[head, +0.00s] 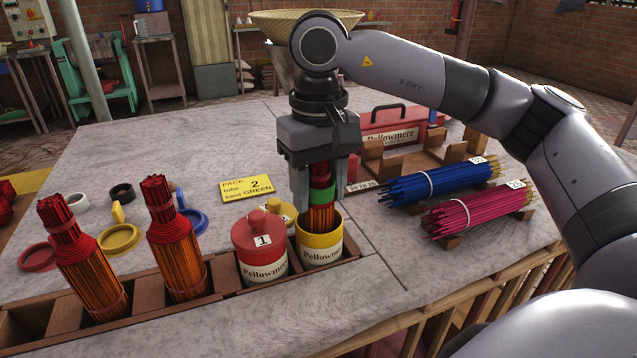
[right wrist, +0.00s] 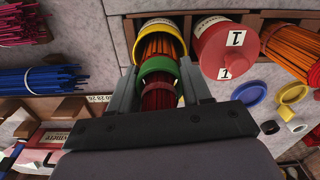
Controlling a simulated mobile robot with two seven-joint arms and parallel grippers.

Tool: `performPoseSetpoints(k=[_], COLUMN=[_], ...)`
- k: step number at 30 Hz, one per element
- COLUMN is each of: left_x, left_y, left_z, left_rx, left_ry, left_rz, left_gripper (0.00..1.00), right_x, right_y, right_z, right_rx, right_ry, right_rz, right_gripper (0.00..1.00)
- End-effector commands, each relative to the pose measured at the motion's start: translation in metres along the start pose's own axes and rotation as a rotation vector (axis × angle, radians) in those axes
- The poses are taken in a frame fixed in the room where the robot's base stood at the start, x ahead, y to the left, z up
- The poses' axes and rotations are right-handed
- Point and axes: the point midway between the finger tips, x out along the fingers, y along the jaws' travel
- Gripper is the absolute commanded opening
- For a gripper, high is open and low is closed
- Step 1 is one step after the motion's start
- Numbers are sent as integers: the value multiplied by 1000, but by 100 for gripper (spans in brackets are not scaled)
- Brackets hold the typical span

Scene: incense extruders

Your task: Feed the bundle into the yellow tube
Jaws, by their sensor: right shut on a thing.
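The yellow tube (head: 320,252), labelled Pellowmere, stands open in the wooden rack. My right gripper (head: 320,195) is upright above it and shut on a bundle of orange-red sticks (head: 321,216) with a green band (head: 322,193). The lower end of the bundle is inside the tube's mouth; the green band is above the rim. In the right wrist view the bundle (right wrist: 159,46) lies between the fingers, with the yellow rim (right wrist: 147,24) around its far part. How deep its lower end sits is hidden. My left gripper is not in view.
A closed red tube (head: 260,250) marked 1 stands just left of the yellow one. Two more bundles (head: 90,278) (head: 177,258) stand in the rack (head: 228,270). Blue (head: 435,183) and pink (head: 478,211) stick bundles lie right. A yellow card (head: 247,188) reads PACK 2, band GREEN.

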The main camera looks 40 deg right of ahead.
Motion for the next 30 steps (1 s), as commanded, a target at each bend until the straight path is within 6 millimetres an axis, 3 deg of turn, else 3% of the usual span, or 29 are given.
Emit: performPoseSetpoints(k=[16,20,21,23,24,30], left_x=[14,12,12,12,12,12], left_y=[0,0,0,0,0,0], left_z=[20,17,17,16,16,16], left_rx=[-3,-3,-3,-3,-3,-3], left_ry=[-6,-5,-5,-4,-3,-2], left_rz=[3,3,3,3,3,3], left_gripper=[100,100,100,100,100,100], right_x=[29,26,26,26,26,27], right_y=[0,0,0,0,0,0], right_z=[0,0,0,0,0,0], right_rx=[0,0,0,0,0,0], right_ry=[2,2,2,2,1,0], right_rz=[-1,-1,-1,0,0,1], right_gripper=[0,0,55,74,78,78])
